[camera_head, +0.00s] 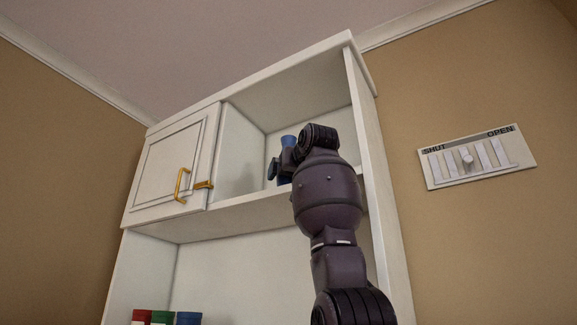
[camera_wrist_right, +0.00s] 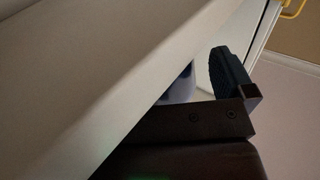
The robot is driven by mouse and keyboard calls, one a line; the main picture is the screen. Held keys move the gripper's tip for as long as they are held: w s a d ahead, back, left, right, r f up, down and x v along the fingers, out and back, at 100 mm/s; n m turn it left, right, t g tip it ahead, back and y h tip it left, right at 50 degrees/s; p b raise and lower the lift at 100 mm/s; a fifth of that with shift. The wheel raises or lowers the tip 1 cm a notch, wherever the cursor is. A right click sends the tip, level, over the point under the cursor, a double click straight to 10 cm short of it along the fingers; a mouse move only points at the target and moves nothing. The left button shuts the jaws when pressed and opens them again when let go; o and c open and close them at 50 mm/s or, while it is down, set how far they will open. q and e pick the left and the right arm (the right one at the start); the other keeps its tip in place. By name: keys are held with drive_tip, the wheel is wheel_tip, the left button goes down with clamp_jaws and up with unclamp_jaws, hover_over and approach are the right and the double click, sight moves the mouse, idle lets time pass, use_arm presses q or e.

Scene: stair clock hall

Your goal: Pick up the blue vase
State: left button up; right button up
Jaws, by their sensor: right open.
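The blue vase (camera_head: 288,142) stands in the open upper right compartment of the white cabinet (camera_head: 232,219). Only its top and a little of its body show in the head view; my right arm hides the rest. My right gripper (camera_head: 280,168) is open and reaches up into this compartment at the vase. One dark finger shows just left of the vase. In the right wrist view a dark finger (camera_wrist_right: 228,72) stands beside a small bluish part of the vase (camera_wrist_right: 183,88), mostly hidden by the pale shelf edge. I cannot tell whether the fingers touch it. My left gripper is not in view.
A closed cabinet door (camera_head: 170,165) with a brass handle (camera_head: 182,185) is left of the compartment. Red, green and blue items (camera_head: 165,317) stand lower left. A wall panel (camera_head: 476,157) marked SHUT and OPEN hangs at right. The cabinet's right side wall is close to my arm.

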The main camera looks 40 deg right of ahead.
sight(287, 140)
drive_tip(key=shift+p+x, duration=0.3)
drive_tip(key=shift+x, duration=0.75)
drive_tip(key=shift+r, duration=0.1)
drive_tip(key=c, duration=1.1)
drive_tip(key=shift+s+a+r, duration=0.1)
drive_tip(key=shift+a+r, duration=0.1)
drive_tip(key=shift+r, duration=3.2)
drive_tip(key=shift+r, duration=0.1)
